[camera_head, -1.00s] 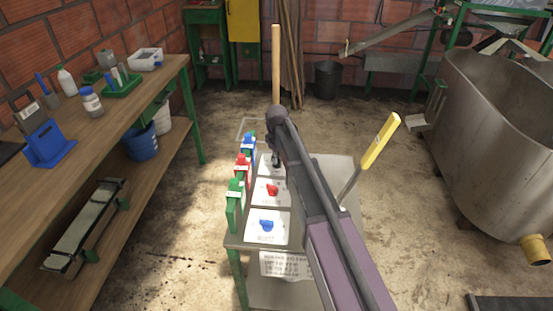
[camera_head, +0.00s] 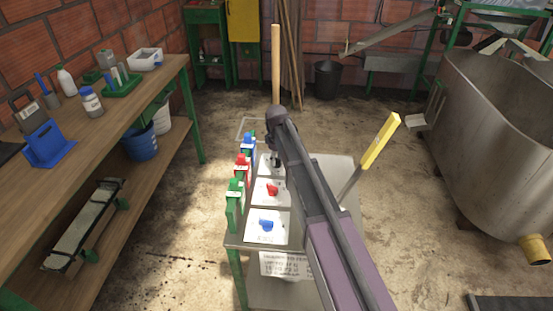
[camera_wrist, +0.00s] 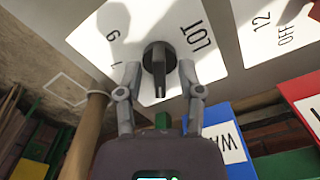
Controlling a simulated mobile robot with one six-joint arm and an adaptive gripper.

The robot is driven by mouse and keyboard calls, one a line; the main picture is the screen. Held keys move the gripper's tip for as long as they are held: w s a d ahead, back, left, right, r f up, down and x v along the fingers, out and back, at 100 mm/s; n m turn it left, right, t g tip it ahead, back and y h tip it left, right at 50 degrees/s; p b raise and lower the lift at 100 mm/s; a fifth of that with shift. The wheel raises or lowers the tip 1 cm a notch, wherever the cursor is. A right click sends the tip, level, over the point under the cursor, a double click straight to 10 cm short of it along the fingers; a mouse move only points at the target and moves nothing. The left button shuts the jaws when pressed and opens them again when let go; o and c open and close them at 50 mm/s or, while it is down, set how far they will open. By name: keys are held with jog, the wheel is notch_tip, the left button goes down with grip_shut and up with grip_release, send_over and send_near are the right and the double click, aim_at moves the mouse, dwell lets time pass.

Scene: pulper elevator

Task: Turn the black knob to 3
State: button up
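The black knob (camera_wrist: 158,58) sits on a white dial card (camera_wrist: 120,40) in the wrist view, its narrow grip bar pointing toward the bottom of the picture. The card shows upside-down or tilted marks, among them "LOT" to the right and a 6 or 9 to the left; I see no clear 3. My gripper (camera_wrist: 158,72) has one finger on each side of the knob, with a visible gap on both sides. It is open. In the head view my arm hides most of the black knob's card (camera_head: 266,164).
Red (camera_head: 272,189) and blue (camera_head: 266,223) knobs sit on nearer cards of the same metal cart (camera_head: 344,170). Blue, red and green labelled blocks (camera_head: 235,205) line its left edge. A yellow-handled tool (camera_head: 380,141) rises at right. A wooden handle (camera_head: 276,65) stands behind.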

jog(key=shift+m, duration=0.5)
